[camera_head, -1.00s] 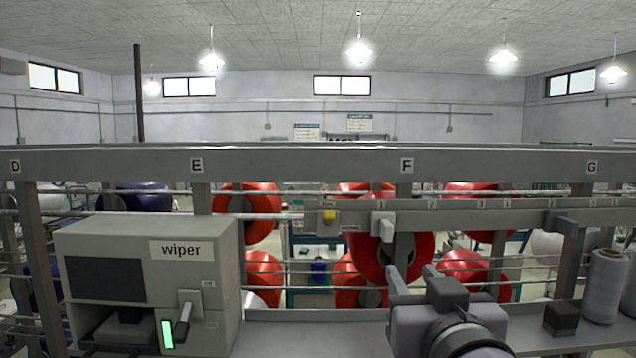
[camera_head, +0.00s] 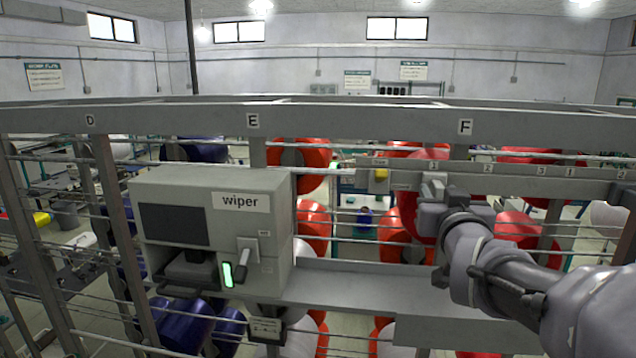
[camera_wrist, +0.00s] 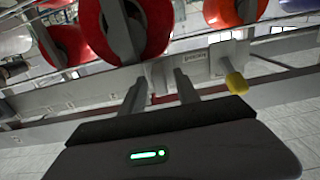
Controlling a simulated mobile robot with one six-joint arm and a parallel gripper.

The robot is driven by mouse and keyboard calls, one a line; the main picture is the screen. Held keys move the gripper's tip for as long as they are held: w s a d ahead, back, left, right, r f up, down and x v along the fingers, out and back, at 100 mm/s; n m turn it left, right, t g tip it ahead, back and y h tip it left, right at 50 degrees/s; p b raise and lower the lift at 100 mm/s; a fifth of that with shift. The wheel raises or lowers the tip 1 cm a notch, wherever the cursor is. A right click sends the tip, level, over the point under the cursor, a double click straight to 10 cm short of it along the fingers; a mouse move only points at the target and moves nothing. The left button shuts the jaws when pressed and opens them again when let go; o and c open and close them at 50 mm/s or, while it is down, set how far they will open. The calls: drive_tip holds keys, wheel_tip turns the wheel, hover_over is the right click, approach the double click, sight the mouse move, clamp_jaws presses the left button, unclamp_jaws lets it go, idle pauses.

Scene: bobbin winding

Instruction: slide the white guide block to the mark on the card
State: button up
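The white guide block (camera_head: 434,184) sits on the numbered rail (camera_head: 515,183), just right of a yellow knob (camera_head: 380,174). My gripper (camera_head: 437,203) is right at the block and partly hides it in the head view. In the wrist view my gripper (camera_wrist: 158,82) has its two fingers apart, with the pale block (camera_wrist: 160,73) between or just beyond their tips. I cannot tell whether they touch it. A small card (camera_wrist: 197,62) with text too small to read shows beside the yellow knob (camera_wrist: 237,82). No mark on it can be made out.
A grey wiper box (camera_head: 215,230) with a lever and green light stands left of my arm. A grey shelf (camera_head: 350,285) runs below the rail. Thin bars cross the frame, with red spools (camera_head: 312,228) behind. The rail is clear between the block and the yellow knob.

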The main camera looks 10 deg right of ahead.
drive_tip(key=shift+s, duration=0.15)
clamp_jaws()
idle(1.2)
